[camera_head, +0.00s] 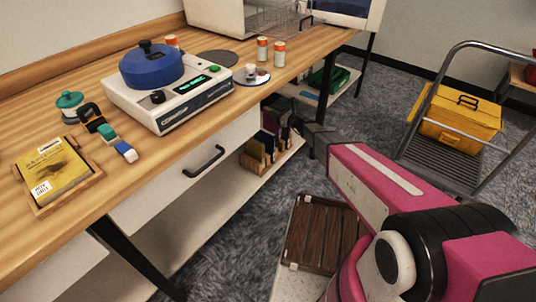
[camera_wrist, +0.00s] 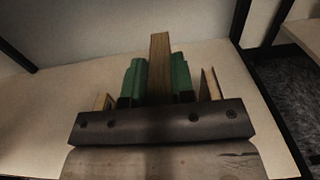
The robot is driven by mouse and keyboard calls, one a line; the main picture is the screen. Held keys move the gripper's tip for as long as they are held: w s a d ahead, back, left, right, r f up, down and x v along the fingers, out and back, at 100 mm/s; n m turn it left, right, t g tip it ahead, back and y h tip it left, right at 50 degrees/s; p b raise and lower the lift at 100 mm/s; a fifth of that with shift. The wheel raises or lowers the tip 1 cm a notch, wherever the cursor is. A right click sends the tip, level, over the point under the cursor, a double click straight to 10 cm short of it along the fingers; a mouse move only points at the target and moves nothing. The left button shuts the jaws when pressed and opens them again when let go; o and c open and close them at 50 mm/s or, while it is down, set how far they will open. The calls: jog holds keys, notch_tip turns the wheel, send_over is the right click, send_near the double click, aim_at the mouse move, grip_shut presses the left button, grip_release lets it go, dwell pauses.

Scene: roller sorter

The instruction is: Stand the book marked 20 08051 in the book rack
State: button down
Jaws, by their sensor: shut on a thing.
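My gripper (camera_head: 284,112) reaches in under the table, over the lower shelf. In the wrist view its two green-padded fingers (camera_wrist: 160,80) are shut on a book (camera_wrist: 160,62), seen as a tall tan edge standing between them. Its marking does not show. The wooden book rack (camera_head: 254,163) stands on the lower shelf, with dark blue and dark red books at it in the head view. The gripper is right at the rack's far end. Small tan edges (camera_wrist: 210,84) show on either side of the fingers. Whether the held book touches the rack is hidden.
A yellow book (camera_head: 52,172) lies in a wooden tray (camera_head: 92,181) on the table (camera_head: 150,182). A white machine with a blue lid (camera_head: 152,66) stands behind. The drawer (camera_head: 190,170) and tabletop overhang the shelf (camera_head: 205,207). A table leg (camera_head: 130,255) stands at front.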

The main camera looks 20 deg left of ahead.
aim_at(275, 129)
notch_tip(275, 129, down, 10)
jog(key=shift+f, duration=0.25)
dwell(0.4)
jog(key=c, duration=1)
grip_release()
jog(key=shift+f, duration=0.15)
jog(key=shift+o, duration=0.2)
